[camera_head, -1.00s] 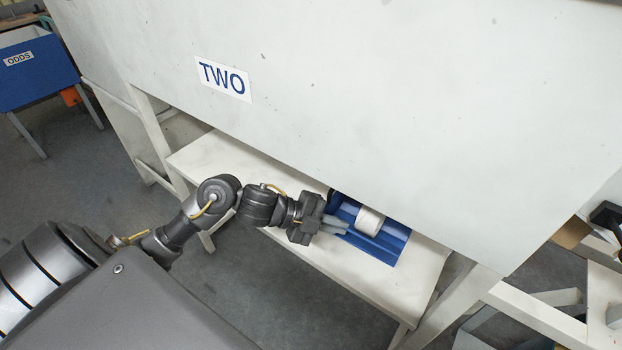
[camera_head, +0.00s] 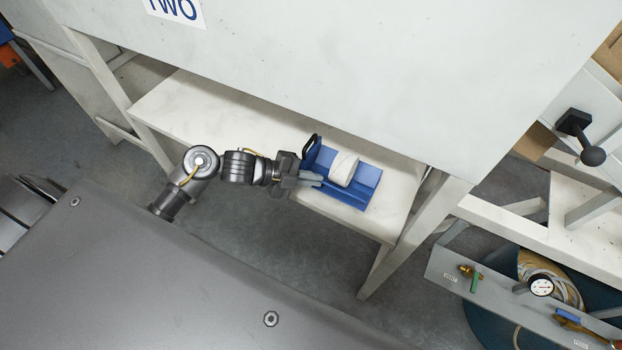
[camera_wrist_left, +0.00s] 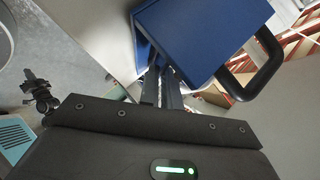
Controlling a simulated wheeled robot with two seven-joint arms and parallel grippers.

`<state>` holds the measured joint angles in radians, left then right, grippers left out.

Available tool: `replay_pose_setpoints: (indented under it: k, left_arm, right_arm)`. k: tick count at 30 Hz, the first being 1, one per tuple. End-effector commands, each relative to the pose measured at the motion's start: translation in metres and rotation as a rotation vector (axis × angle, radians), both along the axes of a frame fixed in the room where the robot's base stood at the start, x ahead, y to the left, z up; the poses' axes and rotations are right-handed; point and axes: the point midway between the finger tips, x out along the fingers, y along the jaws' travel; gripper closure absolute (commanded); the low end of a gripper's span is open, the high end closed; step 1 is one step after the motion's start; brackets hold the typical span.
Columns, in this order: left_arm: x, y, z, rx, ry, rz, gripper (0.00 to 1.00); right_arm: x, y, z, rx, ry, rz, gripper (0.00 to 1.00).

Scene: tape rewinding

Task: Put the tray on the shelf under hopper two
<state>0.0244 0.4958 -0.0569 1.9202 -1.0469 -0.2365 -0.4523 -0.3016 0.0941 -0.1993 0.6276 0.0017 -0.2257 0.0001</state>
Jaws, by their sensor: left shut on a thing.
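The blue tray (camera_head: 356,198) carries a white roll (camera_head: 343,168) and has a black handle at its left end. In the head view it lies over the right part of the white shelf (camera_head: 235,128), under the hopper (camera_head: 330,60) labelled TWO; I cannot tell whether it rests on the shelf or hangs just above it. My left gripper (camera_head: 309,179) is shut on the tray's near left edge. In the left wrist view the fingers (camera_wrist_left: 162,88) meet the blue tray (camera_wrist_left: 205,35), with its black handle (camera_wrist_left: 268,70) to the right. My right gripper is out of view.
A white leg stands at the shelf's right end. A black ball-ended lever (camera_head: 580,135) sticks out at the right. A grey rail with a gauge (camera_head: 541,286) and brass fittings runs at lower right, over a dark bin with coiled hose. The shelf's left part is bare.

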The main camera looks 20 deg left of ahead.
Motion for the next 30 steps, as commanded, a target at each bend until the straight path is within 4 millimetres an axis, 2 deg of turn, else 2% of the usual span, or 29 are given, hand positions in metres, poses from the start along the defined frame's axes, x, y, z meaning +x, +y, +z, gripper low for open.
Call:
replay_pose_setpoints:
  k: [12, 13, 17, 26, 30]
  left_arm:
    - [0.0, 0.0, -0.007, 0.0, -0.004, 0.0, 1.0]
    - [0.0, 0.0, -0.007, 0.0, -0.001, 0.0, 0.91]
    - [0.0, 0.0, -0.007, 0.0, -0.001, 0.0, 0.74]
    - [0.0, 0.0, -0.005, 0.0, -0.001, 0.0, 0.73]
    - [-0.005, 0.01, -0.001, 0.005, -0.002, 0.001, 0.73]
  right_arm:
    - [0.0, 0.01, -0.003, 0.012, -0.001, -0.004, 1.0]
    - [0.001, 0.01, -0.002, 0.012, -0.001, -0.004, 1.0]
    - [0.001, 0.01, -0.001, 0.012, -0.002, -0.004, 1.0]
    - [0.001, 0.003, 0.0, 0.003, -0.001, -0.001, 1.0]
    - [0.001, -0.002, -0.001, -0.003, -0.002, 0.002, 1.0]
